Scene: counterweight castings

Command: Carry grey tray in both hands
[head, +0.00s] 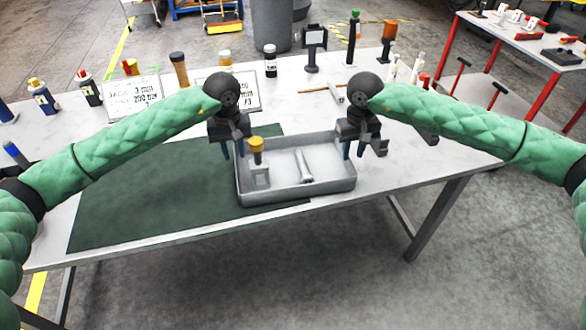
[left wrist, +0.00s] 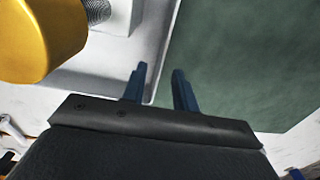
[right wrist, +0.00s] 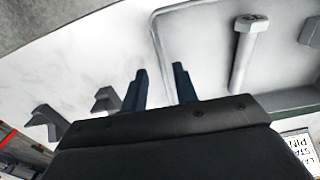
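The grey tray (head: 300,190) stands on the table near its front edge, its left part over the green mat. It holds a grey block with a yellow knob (head: 256,146) and a grey bolt (head: 303,167). My left gripper (head: 235,152) is at the tray's left wall; in the left wrist view its blue fingers (left wrist: 159,80) stand apart on either side of the rim. My right gripper (head: 354,152) is at the right wall; in the right wrist view its fingers (right wrist: 161,78) are also apart with the rim between them. Fingertip contact cannot be told.
The green mat (head: 150,195) left of the tray is bare. Bottles, spray cans, sign cards (head: 133,92), a small screen (head: 314,40) and grey parts line the back of the white table (head: 430,160). A red-legged table (head: 530,45) stands at the back right.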

